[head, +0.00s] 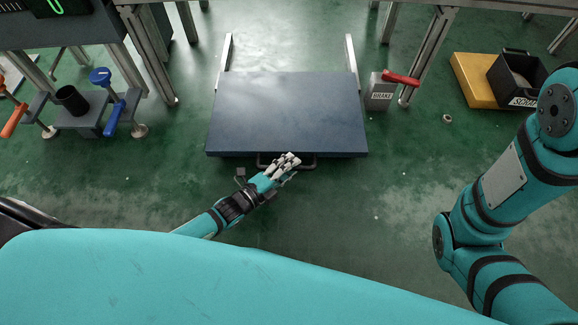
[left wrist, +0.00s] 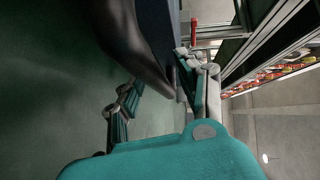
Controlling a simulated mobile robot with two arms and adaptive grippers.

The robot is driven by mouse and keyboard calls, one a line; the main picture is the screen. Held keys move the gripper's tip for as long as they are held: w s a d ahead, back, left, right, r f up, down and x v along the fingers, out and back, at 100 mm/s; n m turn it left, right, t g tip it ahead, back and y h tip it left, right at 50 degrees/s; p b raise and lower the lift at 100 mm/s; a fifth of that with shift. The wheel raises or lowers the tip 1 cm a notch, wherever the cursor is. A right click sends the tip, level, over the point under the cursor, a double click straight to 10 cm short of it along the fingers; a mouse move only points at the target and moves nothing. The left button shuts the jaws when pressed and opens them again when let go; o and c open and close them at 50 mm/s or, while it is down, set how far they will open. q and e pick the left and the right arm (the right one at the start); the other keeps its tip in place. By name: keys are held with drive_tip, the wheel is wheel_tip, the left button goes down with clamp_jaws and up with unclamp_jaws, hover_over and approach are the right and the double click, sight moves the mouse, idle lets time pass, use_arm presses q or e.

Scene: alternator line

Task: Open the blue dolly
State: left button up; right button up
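The blue dolly (head: 285,112) is a flat, dark blue platform low on the floor in the middle of the head view. Two pale metal rails run back from its far edge. A black handle (head: 308,163) sits on its near edge. My left gripper (head: 266,168) is at this handle, its pale fingers partly over it. In the left wrist view, its fingers (left wrist: 160,90) stand apart, with the dark handle (left wrist: 130,45) close between or just ahead of them; I cannot tell whether they touch. My right arm shows at the right, but its gripper is out of view.
A grey brake box (head: 380,92) with a red lever stands right of the dolly. A yellow platform (head: 474,82) with a black bin (head: 516,76) is farther right. A fixture with blue and orange handles (head: 88,112) stands at left. The green floor before the dolly is clear.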

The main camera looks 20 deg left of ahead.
use_arm(q)
drive_tip(key=v, duration=1.2)
drive_tip(key=shift+f, duration=0.1)
